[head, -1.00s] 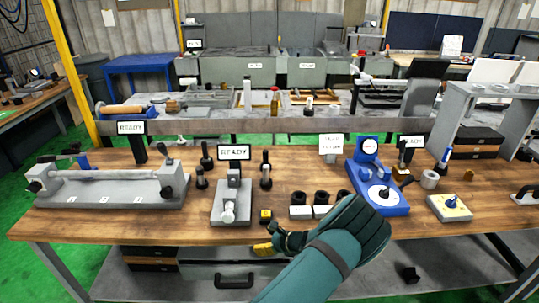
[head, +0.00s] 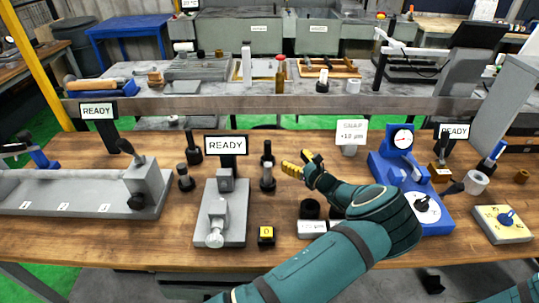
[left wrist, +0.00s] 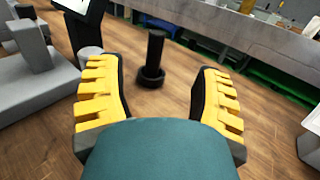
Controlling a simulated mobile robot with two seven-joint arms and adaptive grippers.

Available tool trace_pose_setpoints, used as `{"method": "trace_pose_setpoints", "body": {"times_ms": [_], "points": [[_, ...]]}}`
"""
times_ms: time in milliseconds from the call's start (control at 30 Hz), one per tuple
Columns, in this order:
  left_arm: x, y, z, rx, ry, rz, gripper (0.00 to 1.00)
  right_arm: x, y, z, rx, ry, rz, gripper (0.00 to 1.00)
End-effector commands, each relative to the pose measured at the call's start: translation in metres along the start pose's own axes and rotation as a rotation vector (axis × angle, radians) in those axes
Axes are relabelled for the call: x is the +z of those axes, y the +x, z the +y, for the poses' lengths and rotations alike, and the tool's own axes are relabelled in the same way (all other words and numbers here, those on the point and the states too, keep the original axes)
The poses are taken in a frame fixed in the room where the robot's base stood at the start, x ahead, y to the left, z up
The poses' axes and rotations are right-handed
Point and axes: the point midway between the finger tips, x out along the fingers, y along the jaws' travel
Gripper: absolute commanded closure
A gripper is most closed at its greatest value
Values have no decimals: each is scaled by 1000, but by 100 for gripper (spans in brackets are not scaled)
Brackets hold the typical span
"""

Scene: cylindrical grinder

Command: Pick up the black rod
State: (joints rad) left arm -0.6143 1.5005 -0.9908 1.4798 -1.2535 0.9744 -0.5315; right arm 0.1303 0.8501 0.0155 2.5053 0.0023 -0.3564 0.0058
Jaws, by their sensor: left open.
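A black rod (head: 267,149) stands upright on the wooden bench, right of the middle READY sign. In the left wrist view a black rod (left wrist: 155,50) stands in a wider dark ring-like base, ahead of and between the two fingers but not touching them. My left gripper (head: 300,164) is just right of the rod in the head view. Its yellow-padded fingers (left wrist: 160,101) are spread apart with nothing between them. Similar dark pieces (head: 193,147) stand left of the sign. My right gripper is not in view.
A grey fixture (head: 222,215) stands left of my left gripper, with a grey-and-black post (head: 267,178) close by. A blue gauge stand (head: 388,170) is to the right. Black rings (head: 309,209) and a yellow-topped block (head: 266,236) sit near the front. A raised grey rail (head: 330,104) runs behind.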

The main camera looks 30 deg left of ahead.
Motion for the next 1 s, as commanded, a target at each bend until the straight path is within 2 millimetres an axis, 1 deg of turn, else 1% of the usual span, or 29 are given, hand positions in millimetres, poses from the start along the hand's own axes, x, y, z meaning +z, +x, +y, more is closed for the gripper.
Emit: {"method": "trace_pose_setpoints", "body": {"times_ms": [33,167,267,400,533,633,867,1000], "points": [[-6,0,0,0,-1,0,34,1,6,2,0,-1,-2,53],[-7,8,0,2,-1,0,34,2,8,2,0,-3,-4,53],[-7,24,1,5,-2,0,34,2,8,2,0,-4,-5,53],[-7,52,1,4,-2,0,34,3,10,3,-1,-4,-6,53],[-7,73,1,4,-2,0,34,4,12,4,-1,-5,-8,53],[-7,82,1,2,-2,1,34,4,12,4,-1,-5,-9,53],[-7,93,2,2,-1,0,34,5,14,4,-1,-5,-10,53],[-9,111,5,3,-1,0,34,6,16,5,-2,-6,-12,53]]}}
